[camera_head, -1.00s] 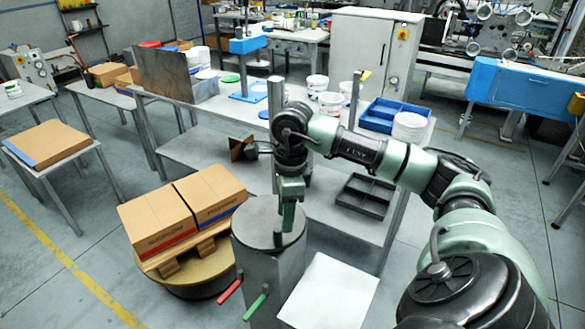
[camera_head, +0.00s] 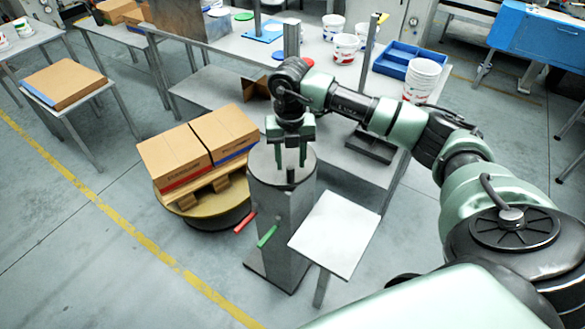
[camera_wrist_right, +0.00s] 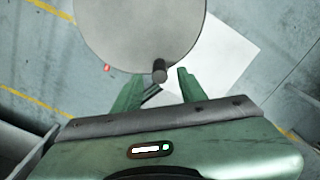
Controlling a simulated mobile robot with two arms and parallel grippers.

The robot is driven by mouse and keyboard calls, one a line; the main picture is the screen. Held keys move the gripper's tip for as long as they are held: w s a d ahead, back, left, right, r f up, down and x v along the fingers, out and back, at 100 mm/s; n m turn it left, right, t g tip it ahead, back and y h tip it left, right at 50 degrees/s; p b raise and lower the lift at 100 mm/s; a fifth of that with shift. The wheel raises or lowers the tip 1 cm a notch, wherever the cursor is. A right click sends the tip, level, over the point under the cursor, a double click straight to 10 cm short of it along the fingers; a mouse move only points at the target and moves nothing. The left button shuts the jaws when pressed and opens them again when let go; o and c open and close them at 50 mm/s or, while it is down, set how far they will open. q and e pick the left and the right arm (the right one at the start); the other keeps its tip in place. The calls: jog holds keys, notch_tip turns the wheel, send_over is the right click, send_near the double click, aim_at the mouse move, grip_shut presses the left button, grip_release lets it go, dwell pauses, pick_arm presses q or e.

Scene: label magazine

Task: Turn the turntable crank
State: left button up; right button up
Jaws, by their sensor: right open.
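The crank is a grey round disc (camera_head: 265,168) on top of a grey pedestal (camera_head: 283,220), with a short dark upright peg (camera_head: 290,176) near its edge. My right gripper (camera_head: 291,160) points down just above the peg. In the right wrist view the open fingers (camera_wrist_right: 160,75) stand on either side of the peg (camera_wrist_right: 160,70), with gaps on both sides. I cannot tell whether the tips reach below its top. The turntable (camera_head: 196,212), a yellow round platform, stands left of the pedestal and carries a pallet with two cardboard boxes (camera_head: 197,150). My left gripper is not in view.
A red handle (camera_head: 245,222) and a green handle (camera_head: 267,236) stick out of the pedestal's side. A white panel (camera_head: 336,235) stands close on the right. A grey workbench (camera_head: 300,75) with white buckets and blue bins is behind. The floor at front left is clear.

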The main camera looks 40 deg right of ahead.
aim_at(290, 167)
jog(key=shift+f+p, duration=0.65)
jog(key=shift+f, duration=1.85)
grip_shut()
